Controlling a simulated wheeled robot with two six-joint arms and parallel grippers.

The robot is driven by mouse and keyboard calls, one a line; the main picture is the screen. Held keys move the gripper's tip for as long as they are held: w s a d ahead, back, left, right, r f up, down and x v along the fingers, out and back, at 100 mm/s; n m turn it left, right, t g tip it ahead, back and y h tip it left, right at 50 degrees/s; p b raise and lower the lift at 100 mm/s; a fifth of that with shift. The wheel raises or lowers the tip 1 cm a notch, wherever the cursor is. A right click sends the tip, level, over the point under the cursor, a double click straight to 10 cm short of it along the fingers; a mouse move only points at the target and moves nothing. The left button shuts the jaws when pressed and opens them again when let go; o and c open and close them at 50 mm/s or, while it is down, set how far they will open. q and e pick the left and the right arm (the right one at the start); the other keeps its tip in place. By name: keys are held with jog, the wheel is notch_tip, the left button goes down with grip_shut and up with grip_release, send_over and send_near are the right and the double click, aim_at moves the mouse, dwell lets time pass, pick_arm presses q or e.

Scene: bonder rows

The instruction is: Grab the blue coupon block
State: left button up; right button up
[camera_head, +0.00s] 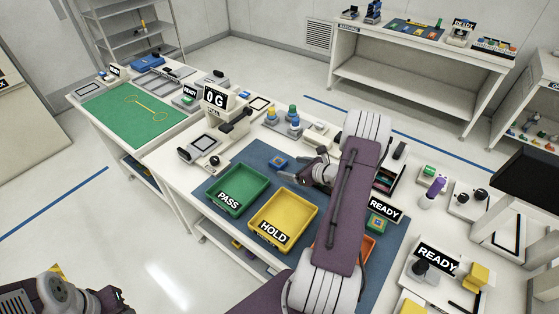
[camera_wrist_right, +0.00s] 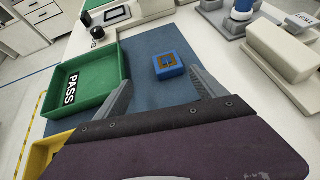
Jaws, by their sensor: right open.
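The blue coupon block (camera_head: 278,162) lies on the blue mat (camera_head: 262,153) behind the yellow HOLD tray. In the right wrist view the blue block (camera_wrist_right: 169,71) has a tan and dark square on top and lies flat on the mat. My right gripper (camera_head: 302,173) is open and empty, just right of the block in the head view. In the right wrist view my right gripper (camera_wrist_right: 164,88) has its fingers spread, with the block beyond and between the tips, not touching. My left gripper (camera_head: 108,301) is at the lower left corner, partly cut off; its jaws are unclear.
The green PASS tray (camera_head: 212,208) and yellow HOLD tray (camera_head: 254,236) stand left and in front of the block.

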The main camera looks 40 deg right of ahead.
aim_at(278, 161)
jog(key=shift+d+f+m+h, duration=0.1)
jog(key=shift+d+m+h, duration=0.25)
jog(key=shift+d, duration=0.4)
jog(key=shift+a, duration=0.15)
jog(key=x, duration=0.3)
jog(key=shift+w+a+p, duration=0.25)
jog(key=shift+a+p, duration=0.05)
jog(key=shift+p, duration=0.05)
jog(key=shift+w+d, duration=0.1)
jog(key=shift+w, duration=0.05)
jog(key=shift+w+f, duration=0.15)
jog(key=shift+w, duration=0.1)
jog(key=p+x, duration=0.1)
jog(key=x, duration=0.3)
jog(key=shift+w, duration=0.35)
jog(key=shift+s+d, duration=0.1)
jog(key=c, duration=1.6)
